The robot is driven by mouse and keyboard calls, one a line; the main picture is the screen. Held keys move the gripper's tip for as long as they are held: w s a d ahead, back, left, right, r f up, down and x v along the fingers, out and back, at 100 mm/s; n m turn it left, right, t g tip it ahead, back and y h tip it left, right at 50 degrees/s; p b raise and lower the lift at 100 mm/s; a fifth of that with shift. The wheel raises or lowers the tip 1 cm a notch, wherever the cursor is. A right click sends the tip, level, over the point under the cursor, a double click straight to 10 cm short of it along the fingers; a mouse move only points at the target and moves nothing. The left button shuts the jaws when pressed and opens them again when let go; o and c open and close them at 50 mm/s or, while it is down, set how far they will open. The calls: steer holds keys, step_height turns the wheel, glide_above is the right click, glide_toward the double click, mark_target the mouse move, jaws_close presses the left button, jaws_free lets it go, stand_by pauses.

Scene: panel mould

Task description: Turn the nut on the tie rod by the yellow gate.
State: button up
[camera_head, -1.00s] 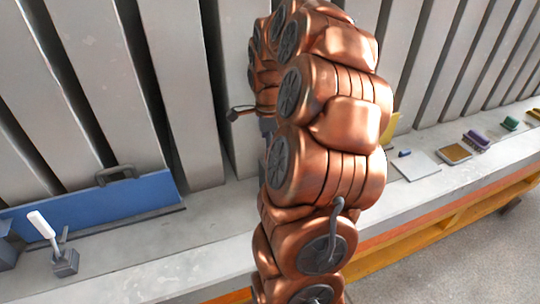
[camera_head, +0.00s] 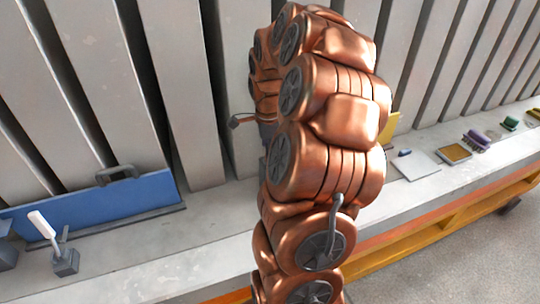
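My copper-coloured arm fills the middle of the view and hides what lies behind it. A yellow piece (camera_head: 388,129), which may be part of the yellow gate, shows just right of my arm, standing at the back of the ledge. Most of it is hidden. I cannot see the tie rod or its nut.
Tall grey panels (camera_head: 160,90) stand behind a grey ledge (camera_head: 215,215). On the left are a blue gate (camera_head: 95,203) and a white-handled tool (camera_head: 43,226). On the right are a light plate (camera_head: 415,165), a brown-topped block (camera_head: 454,154), a purple brush (camera_head: 477,140) and a green item (camera_head: 510,123).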

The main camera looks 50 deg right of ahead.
steer(key=shift+c, duration=0.6)
steer(key=shift+d+f+m+b, duration=0.1)
steer(key=shift+f+m+b, duration=0.15)
steer(key=shift+m+b, duration=0.45)
steer(key=m+b, duration=0.1)
steer(key=b, duration=0.1)
steer(key=shift+b, duration=0.35)
steer(key=shift+r+m, duration=0.25)
steer(key=shift+m, duration=0.35)
steer(key=shift+f, duration=0.1)
